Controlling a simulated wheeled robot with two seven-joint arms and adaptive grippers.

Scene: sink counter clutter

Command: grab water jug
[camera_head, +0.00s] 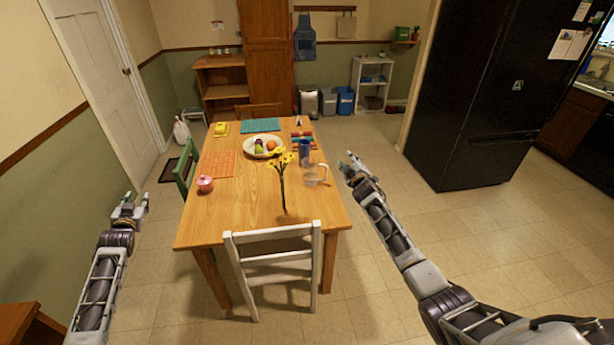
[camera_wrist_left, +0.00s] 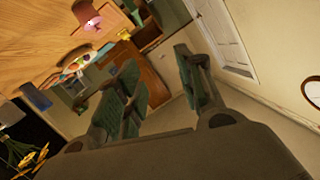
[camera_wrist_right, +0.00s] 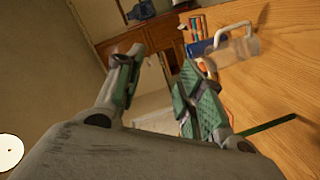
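The water jug (camera_head: 313,177) is a clear pitcher with a pale handle, standing near the right edge of the wooden table. My right gripper (camera_head: 349,163) is open and empty, off the table's right side, apart from the jug. Its spread fingers (camera_wrist_right: 160,60) show in its own wrist view. My left gripper (camera_head: 133,203) is open and empty, left of the table and far from the jug. Its spread fingers (camera_wrist_left: 160,60) have nothing between them.
A blue cup (camera_head: 304,151) and yellow flowers (camera_head: 282,162) stand close to the jug on the table (camera_head: 240,215). A fruit plate (camera_head: 251,149) and pink pot (camera_head: 205,184) are farther left. A white chair (camera_head: 272,260) blocks the near side. Floor right of the table is clear.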

